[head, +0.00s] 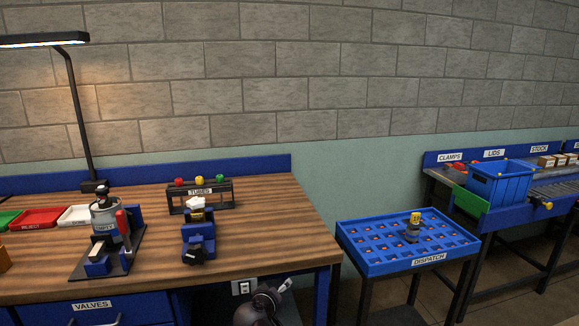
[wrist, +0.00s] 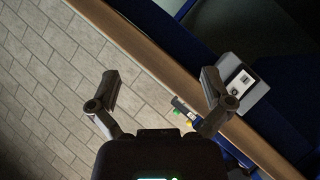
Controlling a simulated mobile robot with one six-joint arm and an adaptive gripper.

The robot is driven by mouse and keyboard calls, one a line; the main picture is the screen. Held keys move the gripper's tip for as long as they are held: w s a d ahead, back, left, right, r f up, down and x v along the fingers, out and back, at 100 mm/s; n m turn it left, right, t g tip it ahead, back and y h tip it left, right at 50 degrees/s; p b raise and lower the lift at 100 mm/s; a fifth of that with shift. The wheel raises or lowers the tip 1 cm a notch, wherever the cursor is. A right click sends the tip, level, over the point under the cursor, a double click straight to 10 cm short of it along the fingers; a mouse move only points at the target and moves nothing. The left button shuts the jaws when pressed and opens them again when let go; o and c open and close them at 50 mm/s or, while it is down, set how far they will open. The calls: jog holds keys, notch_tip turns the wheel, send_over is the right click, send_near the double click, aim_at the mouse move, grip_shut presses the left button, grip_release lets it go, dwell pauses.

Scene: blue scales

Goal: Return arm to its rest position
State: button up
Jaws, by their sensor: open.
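My gripper (wrist: 160,85) is open in the wrist view, its two fingers spread wide with nothing between them. In that view the wooden bench edge (wrist: 130,42) runs diagonally behind the fingers, beside a tiled surface. In the head view a dark part of my arm shows at the bottom, in front of the bench's right end; the fingers cannot be made out clearly there. The blue dispatch tray (head: 369,266) stands to the right, apart from my arm. One grey piece with a yellow top (head: 413,228) stands upright in it.
A blue bin (head: 500,184) stands at the far right. A floor gap separates bench and dispatch stand.

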jog(key=s+d+f+m+g+y, duration=0.1)
jog(key=s+d+f+m+g, duration=0.1)
jog(key=s+d+f+g, duration=0.35)
jog(key=s+d+f+m+g+y, duration=0.2)
jog(key=d+g, duration=0.1)
jog(key=d, duration=0.5)
jog(key=s+d+f+m+g+y, duration=0.1)
jog(key=s+d+f+m+g, duration=0.2)
jog(key=d, duration=0.4)
notch_tip(320, 180, up, 16)
jog(key=n+g+p, duration=0.1)
jog(key=p, duration=1.5)
jog(key=shift+s+a, duration=0.15)
jog(key=shift+s, duration=0.2)
